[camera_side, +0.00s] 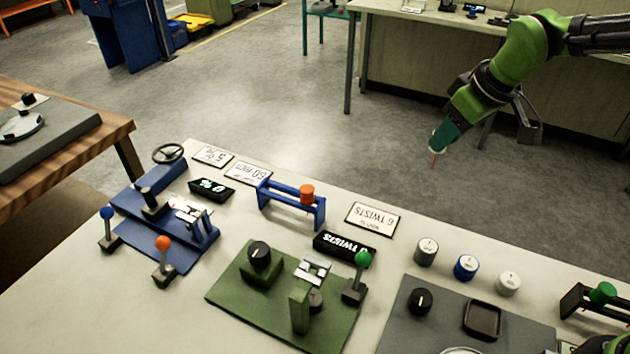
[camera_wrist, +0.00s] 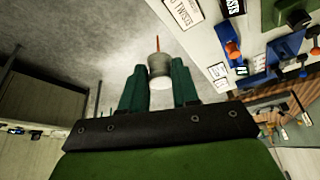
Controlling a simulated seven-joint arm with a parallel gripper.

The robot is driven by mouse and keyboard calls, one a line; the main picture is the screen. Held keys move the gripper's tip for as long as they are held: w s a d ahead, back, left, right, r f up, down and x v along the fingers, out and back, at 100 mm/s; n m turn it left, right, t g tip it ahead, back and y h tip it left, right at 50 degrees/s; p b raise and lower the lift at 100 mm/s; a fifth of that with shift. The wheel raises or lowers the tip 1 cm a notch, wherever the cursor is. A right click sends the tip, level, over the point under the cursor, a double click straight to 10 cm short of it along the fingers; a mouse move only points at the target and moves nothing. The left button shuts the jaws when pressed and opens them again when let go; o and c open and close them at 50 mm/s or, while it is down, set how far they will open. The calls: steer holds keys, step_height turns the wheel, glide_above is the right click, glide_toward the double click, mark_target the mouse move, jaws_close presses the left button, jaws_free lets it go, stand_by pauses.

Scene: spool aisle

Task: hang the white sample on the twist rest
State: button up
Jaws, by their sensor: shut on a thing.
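My gripper (camera_wrist: 158,72) is shut on a pale cylinder (camera_wrist: 159,66) with a thin orange-red tip (camera_wrist: 157,43). In the side view my gripper (camera_side: 437,143) hangs over the floor beyond the bench, the thin tip pointing down. I cannot tell whether the held piece is the white sample. No part is clearly marked as the twist rest.
A blue stand (camera_side: 320,212) holds an orange piece (camera_side: 307,194). A blue lever device (camera_side: 165,225) is at left. Grey, blue and white canisters (camera_side: 508,283) stand at right, near a black stand (camera_side: 574,303) with a green piece. Cards and a twist display (camera_side: 344,247) lie behind.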

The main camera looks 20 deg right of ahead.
steer(key=shift+s+a+f+n+g+y, duration=0.55)
steer(key=shift+s+a+n, duration=1.45)
steer(key=shift+a, duration=2.35)
steer(key=shift+s+a+f+n+g+y, duration=0.2)
steer(key=shift+s+a+n+g+y, duration=0.6)
steer(key=shift+a+n, duration=2.75)
steer(key=shift+s+a+f+n+g+y, duration=0.35)
steer(key=shift+s+a+n+g, duration=1)
steer(key=shift+a, duration=3.75)
steer(key=shift+s+f+t, duration=0.1)
steer(key=shift+s+t, duration=0.4)
steer(key=shift+s, duration=0.25)
steer(key=shift+f, duration=2.55)
steer(key=o, duration=1.1)
steer(key=shift+r, duration=0.1)
